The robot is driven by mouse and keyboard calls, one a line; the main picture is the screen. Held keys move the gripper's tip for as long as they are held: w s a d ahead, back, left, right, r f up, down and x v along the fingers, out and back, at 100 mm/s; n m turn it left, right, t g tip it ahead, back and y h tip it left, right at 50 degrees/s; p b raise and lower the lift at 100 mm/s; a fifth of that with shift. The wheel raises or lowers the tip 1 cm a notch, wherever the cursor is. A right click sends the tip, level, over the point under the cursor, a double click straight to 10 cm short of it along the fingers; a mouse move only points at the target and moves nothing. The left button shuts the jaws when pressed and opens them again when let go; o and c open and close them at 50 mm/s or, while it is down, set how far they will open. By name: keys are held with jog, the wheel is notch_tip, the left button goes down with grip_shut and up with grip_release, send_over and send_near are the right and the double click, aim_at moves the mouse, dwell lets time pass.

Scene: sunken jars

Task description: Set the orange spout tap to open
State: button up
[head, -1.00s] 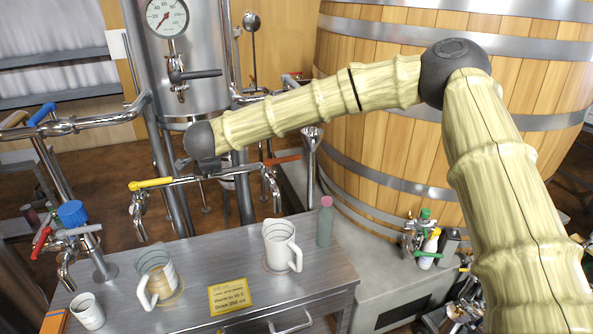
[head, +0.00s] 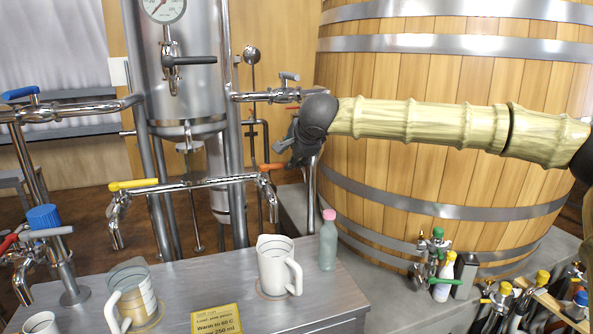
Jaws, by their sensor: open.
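The orange spout tap's lever (head: 271,167) shows at the right end of a horizontal chrome pipe, above a curved spout (head: 270,198). The lever lies roughly level, in line with the pipe, pointing right. My gripper (head: 284,150) is dark grey and open, just above and right of the lever in the head view. It looks empty. I cannot tell whether its fingers touch the lever. A yellow-handled tap (head: 134,184) is at the pipe's left end. A white jug (head: 276,265) stands on the bench below the orange tap.
A pink-capped bottle (head: 328,240) stands right of the jug, and another jug (head: 133,292) stands left. A yellow note (head: 217,320) lies at the bench front. A large wooden vat (head: 440,150) stands behind my arm. A steel column with a gauge (head: 160,8) rises behind the pipe.

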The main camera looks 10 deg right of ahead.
aim_at(280, 166)
jog(key=b+x, duration=0.1)
jog(key=x, duration=0.1)
jog(key=b+x, duration=0.1)
jog(key=x, duration=0.1)
jog(key=b+x, duration=0.1)
jog(key=x, duration=0.1)
jog(key=shift+d, duration=0.4)
jog(key=shift+w+a+f, duration=0.1)
jog(key=shift+w+f, duration=0.3)
jog(key=shift+w, duration=0.15)
jog(key=shift+f, duration=0.1)
grip_shut()
jog(key=shift+f+b, duration=0.25)
jog(key=shift+b, duration=0.8)
